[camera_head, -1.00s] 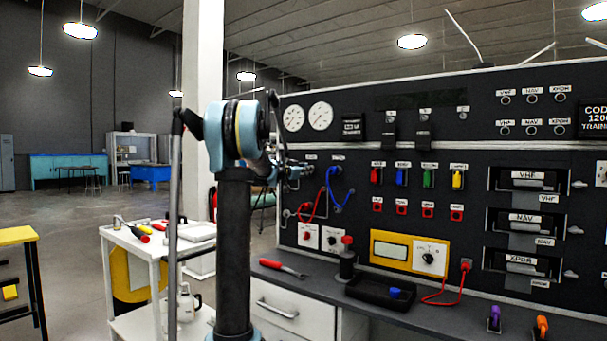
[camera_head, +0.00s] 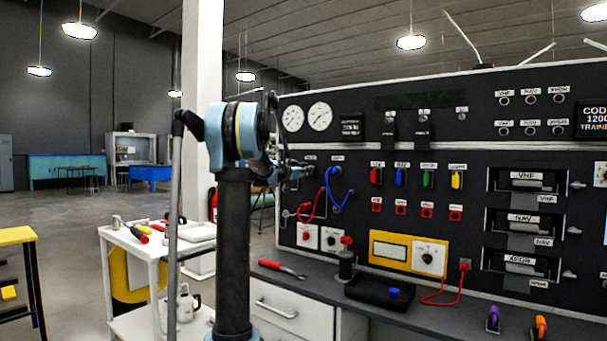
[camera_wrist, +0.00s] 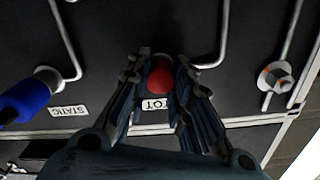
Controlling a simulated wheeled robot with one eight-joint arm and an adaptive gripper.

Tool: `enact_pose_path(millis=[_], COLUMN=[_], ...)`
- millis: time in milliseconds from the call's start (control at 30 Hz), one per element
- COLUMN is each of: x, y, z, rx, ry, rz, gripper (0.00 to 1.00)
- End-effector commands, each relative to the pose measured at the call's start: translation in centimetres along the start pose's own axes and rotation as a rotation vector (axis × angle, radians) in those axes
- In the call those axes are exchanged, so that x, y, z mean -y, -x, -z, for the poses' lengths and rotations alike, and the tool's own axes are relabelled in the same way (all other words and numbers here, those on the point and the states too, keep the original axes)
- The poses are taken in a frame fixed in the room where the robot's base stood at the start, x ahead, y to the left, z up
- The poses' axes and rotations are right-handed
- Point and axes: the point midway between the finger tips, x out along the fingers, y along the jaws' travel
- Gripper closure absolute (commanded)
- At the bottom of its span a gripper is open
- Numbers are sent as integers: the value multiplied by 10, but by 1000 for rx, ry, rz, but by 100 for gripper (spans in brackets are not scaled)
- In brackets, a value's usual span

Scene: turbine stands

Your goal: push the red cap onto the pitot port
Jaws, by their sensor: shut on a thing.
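The red cap (camera_wrist: 161,79) sits between the fingers of my gripper (camera_wrist: 158,84) in the wrist view. My gripper is shut on it, right at the dark panel face. The white label behind the cap is partly covered and ends in "OT". The pitot port is hidden behind the cap and fingers, so I cannot tell how far the cap is on it. In the head view my gripper (camera_head: 300,171) reaches the left end of the trainer panel (camera_head: 450,165), level with its upper hose fittings. The cap cannot be made out there.
A blue cap or plug (camera_wrist: 24,102) is on the fitting beside the STATIC label (camera_wrist: 68,111). Metal tubes run along the panel, with another fitting (camera_wrist: 275,77) at right. A white cart (camera_head: 150,250) stands at left.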

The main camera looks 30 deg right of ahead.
Motion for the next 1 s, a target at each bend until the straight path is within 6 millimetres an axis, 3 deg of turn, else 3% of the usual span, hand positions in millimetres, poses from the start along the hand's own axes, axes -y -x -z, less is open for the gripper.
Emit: enact_pose_path(millis=[467, 500, 600, 867, 900, 1000], x=[1, 1, 0, 0, 0, 0], y=[-8, -8, -8, -6, -6, -6], z=[2, 2, 2, 2, 1, 1], rx=[-2, -2, -2, -1, -1, -1], ry=[3, 3, 3, 2, 2, 1], rz=[0, 0, 0, 0, 0, 0], gripper=[100, 76, 57, 57, 50, 50])
